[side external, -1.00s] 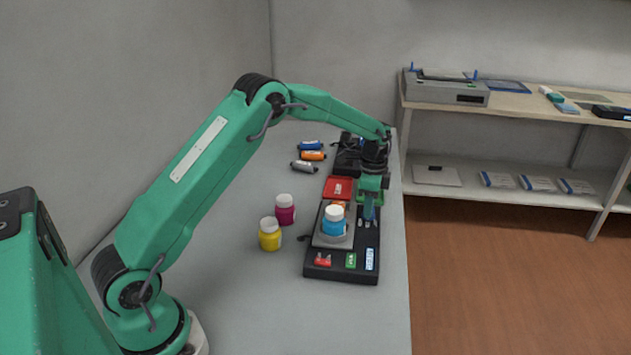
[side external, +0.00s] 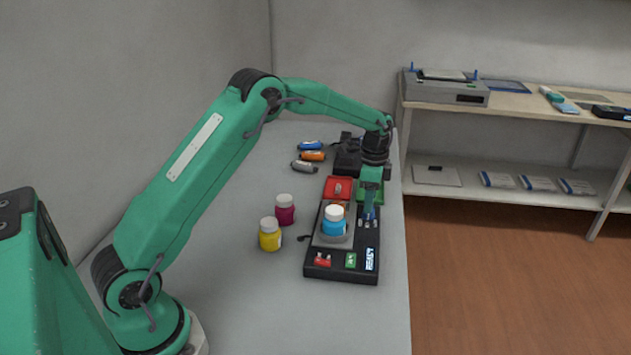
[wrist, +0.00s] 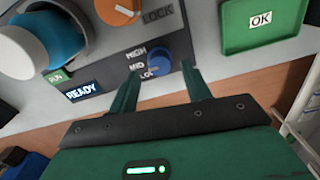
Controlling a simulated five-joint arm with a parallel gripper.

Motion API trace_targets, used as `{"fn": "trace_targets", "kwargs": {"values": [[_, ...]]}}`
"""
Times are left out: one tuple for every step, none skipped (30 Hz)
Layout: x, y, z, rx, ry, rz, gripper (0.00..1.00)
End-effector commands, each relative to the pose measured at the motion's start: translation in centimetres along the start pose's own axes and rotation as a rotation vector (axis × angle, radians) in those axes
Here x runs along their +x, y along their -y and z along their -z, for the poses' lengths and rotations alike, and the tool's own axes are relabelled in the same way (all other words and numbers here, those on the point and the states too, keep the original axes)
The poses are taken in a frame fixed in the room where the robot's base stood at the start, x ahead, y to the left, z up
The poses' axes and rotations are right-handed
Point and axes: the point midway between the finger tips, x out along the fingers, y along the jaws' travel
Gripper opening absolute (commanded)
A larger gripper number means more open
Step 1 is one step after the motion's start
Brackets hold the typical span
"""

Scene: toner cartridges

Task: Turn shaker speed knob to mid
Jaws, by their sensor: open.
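The shaker (side external: 318,270) is a dark unit on the grey bench, with a blue bottle (side external: 334,227) with a white cap standing on it. Its blue speed knob (wrist: 159,61) shows in the wrist view beside the labels HIGH, MID and LOW; I cannot tell which label it points at. My gripper (wrist: 160,70) is open, with one green finger on each side of the knob in that view. I cannot tell whether the fingers touch it. In the side view my gripper (side external: 370,213) is low over the shaker's right side, and its fingers hide the knob.
The wrist view shows an orange LOCK knob (wrist: 118,10), a green RUN button (wrist: 57,77), a READY display (wrist: 84,90) and a green OK tray (wrist: 260,24). Yellow (side external: 270,235) and magenta (side external: 285,210) bottles stand left of the shaker. Several cartridges (side external: 312,156) lie behind.

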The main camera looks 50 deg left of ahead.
Motion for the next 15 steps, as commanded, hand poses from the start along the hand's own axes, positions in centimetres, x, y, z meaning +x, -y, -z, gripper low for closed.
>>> {"fn": "trace_targets", "kwargs": {"values": [[-0.8,0.1,0.0,0.000,-0.002,0.003,0.48],[-1.1,0.1,0.0,0.000,-0.002,0.003,0.48],[-1.7,0.0,0.0,0.000,-0.001,0.002,0.48],[-2.1,0.0,0.0,0.000,-0.002,0.003,0.48],[-2.5,0.0,0.1,0.000,-0.002,0.003,0.48],[-3.0,0.0,0.0,0.001,-0.001,0.002,0.48],[-3.4,0.0,0.0,0.001,-0.002,0.002,0.48],[-3.7,0.1,0.1,0.001,-0.002,0.003,0.48],[-4.1,0.0,0.1,0.001,-0.001,0.002,0.48],[-4.4,0.0,0.0,0.001,-0.001,0.002,0.48],[-4.7,0.0,0.0,0.001,-0.001,0.002,0.48],[-4.9,0.0,0.0,0.001,-0.001,0.002,0.48],[-5.1,0.0,0.0,0.001,-0.001,0.002,0.48],[-5.2,0.0,0.0,0.001,-0.001,0.002,0.48],[-5.4,0.0,0.0,0.001,-0.001,0.001,0.48]]}}
